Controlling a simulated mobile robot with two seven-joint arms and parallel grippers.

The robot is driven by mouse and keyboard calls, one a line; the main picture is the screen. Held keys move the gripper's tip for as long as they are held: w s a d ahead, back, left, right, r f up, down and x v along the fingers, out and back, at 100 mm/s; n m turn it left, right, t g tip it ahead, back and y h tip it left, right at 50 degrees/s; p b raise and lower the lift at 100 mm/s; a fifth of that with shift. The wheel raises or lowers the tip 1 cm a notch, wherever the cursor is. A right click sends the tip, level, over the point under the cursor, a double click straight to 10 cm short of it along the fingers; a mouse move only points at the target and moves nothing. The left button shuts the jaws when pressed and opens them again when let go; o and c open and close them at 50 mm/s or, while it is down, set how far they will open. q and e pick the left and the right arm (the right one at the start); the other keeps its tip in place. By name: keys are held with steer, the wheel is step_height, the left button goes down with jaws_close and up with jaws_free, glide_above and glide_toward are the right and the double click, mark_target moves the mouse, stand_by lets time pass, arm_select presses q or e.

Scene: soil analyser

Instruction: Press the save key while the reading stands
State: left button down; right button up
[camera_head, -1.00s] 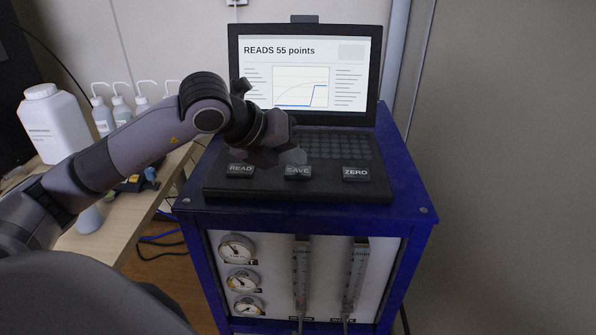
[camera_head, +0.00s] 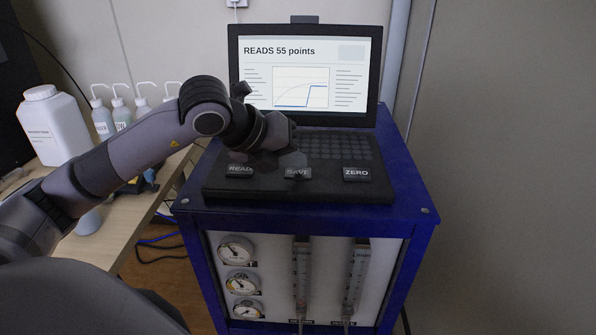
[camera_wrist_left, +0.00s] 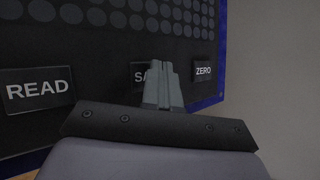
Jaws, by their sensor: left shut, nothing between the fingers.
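The laptop-like analyser's screen (camera_head: 305,75) shows "READS 55 points" above a graph with a blue line. The SAVE key (camera_head: 297,173) is the middle of three dark keys along the front edge. My left gripper (camera_head: 295,158) is shut and empty, with its fingertips just behind and above the SAVE key. My right gripper is not in view.
The READ key (camera_head: 240,170) lies left of SAVE and the ZERO key (camera_head: 356,174) lies right of it. The analyser stands on a blue cabinet (camera_head: 408,205) with gauges in its front. A wooden bench (camera_head: 105,243) with bottles is at the left.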

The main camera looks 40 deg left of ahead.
mark_target(293, 174)
arm_select(q)
steer(key=shift+f, duration=0.3)
stand_by(0.4)
steer(key=shift+r+p, duration=0.4)
steer(key=shift+r, duration=0.55)
steer(key=shift+r+p, duration=0.35)
steer(key=shift+r, duration=0.15)
step_height(293, 174, up, 4)
steer(key=p, duration=0.3)
steer(key=shift+r, duration=0.15)
